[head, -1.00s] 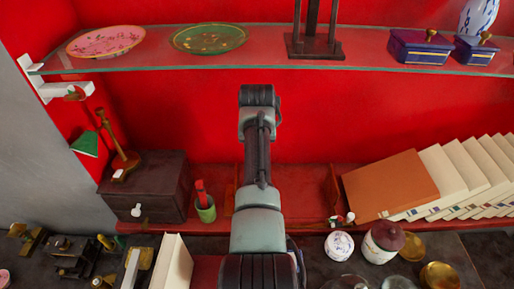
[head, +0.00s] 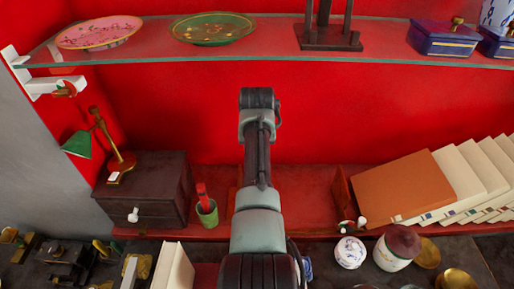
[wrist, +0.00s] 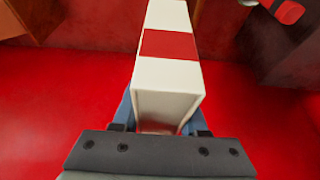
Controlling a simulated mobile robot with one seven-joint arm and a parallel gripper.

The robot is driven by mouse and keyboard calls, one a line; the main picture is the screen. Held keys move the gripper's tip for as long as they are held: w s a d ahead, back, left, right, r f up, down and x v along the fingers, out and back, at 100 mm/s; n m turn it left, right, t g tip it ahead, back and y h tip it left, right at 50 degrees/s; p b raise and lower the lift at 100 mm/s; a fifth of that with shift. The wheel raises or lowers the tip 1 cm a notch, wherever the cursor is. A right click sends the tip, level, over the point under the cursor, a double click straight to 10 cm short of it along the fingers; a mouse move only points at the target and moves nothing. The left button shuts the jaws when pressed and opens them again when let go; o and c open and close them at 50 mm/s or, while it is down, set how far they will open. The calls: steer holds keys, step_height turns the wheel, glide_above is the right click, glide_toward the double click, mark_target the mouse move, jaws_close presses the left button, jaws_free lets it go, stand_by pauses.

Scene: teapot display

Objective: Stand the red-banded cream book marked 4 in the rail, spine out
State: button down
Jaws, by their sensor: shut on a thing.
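In the wrist view a cream book (wrist: 167,75) with a red band (wrist: 169,45) is held between the blue-grey fingers of my gripper (wrist: 160,114). Its far end runs out of the top of the picture. No number 4 shows on it. In the head view my gripper and the held book are hidden by my arm. The rail seems to be the stretch of red shelf (head: 303,207) between a left wooden upright (head: 233,197) and a right one (head: 343,190); the part behind my arm is hidden.
An orange-brown book (head: 405,187) and several cream books (head: 456,180) lean right of the right upright. A green cup (head: 207,213) and drawer cabinet (head: 145,193) stand left. A glass shelf (head: 270,60) crosses above. Jars (head: 350,252) and a cream book-like block (head: 172,268) stand in front.

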steer(key=shift+w+f+b, duration=0.1)
steer(key=shift+f+b, duration=3.6)
steer(key=shift+f, duration=1.55)
steer(key=shift+c, duration=1.8)
jaws_free()
steer(key=shift+s+f, duration=0.15)
steer(key=shift+s, duration=0.05)
steer(key=shift+s+r, duration=0.15)
steer(key=shift+r, duration=0.55)
steer(key=v, duration=1.1)
steer(key=shift+r+b, duration=0.35)
steer(key=shift+b, duration=0.1)
